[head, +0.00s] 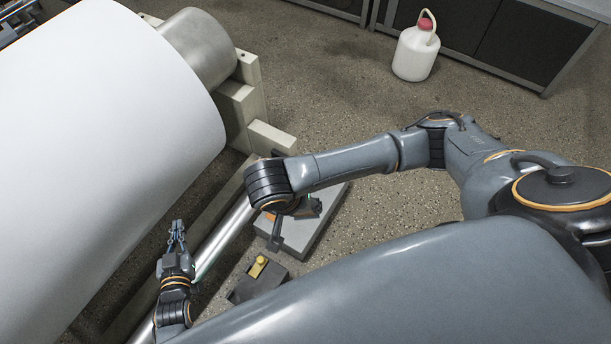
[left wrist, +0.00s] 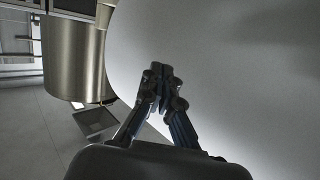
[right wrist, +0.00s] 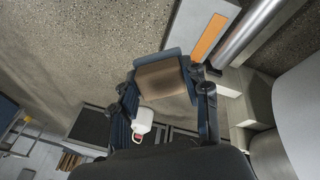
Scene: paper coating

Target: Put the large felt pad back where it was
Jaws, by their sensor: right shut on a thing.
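The pad sits between the two fingers in the right wrist view, above the floor. In the head view my right arm covers most of this gripper and the pad cannot be made out clearly. My left gripper (head: 177,228) points up beside the white roll in the head view. In the left wrist view its fingertips (left wrist: 160,76) come together with nothing seen between them.
A large white paper roll (head: 110,130) fills the left, with a metal roller (head: 222,240) beside it. A pale grey slab (head: 318,232) lies under my right wrist; an orange strip (right wrist: 208,38) shows in the right wrist view. A dark box (head: 245,289) bears a yellow piece (head: 258,267). A white jug (head: 415,55) stands behind.

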